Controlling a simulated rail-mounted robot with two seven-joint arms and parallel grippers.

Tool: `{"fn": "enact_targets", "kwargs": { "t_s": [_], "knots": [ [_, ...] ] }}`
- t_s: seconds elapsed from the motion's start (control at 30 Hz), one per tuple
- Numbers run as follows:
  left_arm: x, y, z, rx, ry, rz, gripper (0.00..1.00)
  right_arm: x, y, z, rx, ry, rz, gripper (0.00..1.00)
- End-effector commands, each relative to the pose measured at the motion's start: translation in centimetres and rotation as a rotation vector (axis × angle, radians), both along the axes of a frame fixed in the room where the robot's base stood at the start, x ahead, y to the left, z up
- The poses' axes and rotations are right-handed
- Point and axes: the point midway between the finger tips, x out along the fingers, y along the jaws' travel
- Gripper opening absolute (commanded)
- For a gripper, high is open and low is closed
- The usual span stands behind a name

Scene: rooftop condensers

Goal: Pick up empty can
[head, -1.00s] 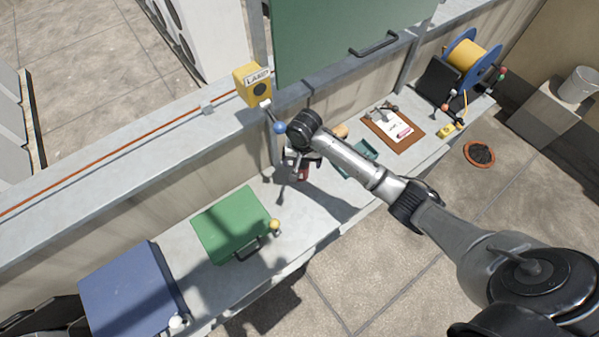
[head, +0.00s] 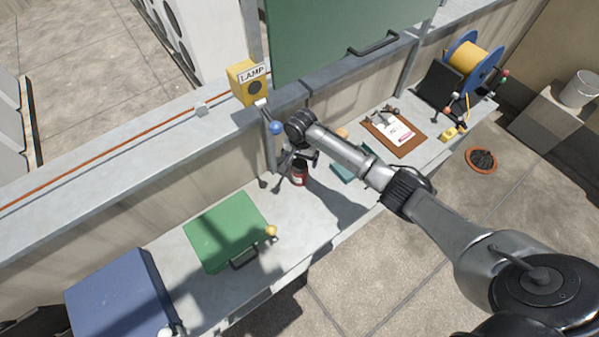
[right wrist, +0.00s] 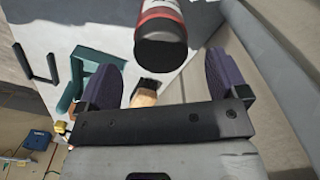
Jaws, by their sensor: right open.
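The can (head: 299,175) is red with a dark end and stands on the grey ledge, just below my right gripper in the head view. In the right wrist view the can (right wrist: 162,22) shows a red and white label and a dark end facing me. My right gripper (head: 298,156) is open. Its two purple fingers show in the right wrist view (right wrist: 161,68), spread apart with the can beyond their tips, roughly centred between them. I see no contact. The gripper's own wrist hides part of the area around the can in the head view. My left gripper is not in view.
A green case (head: 228,232) and a blue case (head: 122,292) lie left on the ledge. A teal object (head: 352,165), a clipboard (head: 394,133) and a cable reel (head: 474,62) are to the right. A yellow lamp box (head: 248,84) hangs above. The ledge between green case and can is mostly clear.

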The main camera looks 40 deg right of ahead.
Motion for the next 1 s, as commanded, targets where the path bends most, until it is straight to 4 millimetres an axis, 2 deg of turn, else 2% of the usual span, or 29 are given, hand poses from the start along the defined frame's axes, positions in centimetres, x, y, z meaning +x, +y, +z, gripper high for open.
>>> {"fn": "enact_targets", "kwargs": {
  "t_s": [0.13, 0.4, 0.5, 0.83, 1.0],
  "knots": [
    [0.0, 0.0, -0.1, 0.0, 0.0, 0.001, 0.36, 0.0, 0.1, -0.8, 0.0, 0.002, 0.001, 0.92],
    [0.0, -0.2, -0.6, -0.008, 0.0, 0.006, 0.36, 0.1, 0.2, -4.3, 0.0, 0.002, 0.001, 0.92],
    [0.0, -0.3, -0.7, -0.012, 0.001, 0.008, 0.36, 0.1, 0.2, -5.0, -0.001, 0.001, 0.001, 0.92],
    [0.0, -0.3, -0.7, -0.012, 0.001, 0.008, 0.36, 0.1, 0.2, -5.4, -0.001, 0.001, 0.002, 0.92],
    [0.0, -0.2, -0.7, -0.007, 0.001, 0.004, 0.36, 0.1, 0.2, -5.4, -0.001, 0.001, 0.001, 0.76]
  ]
}}
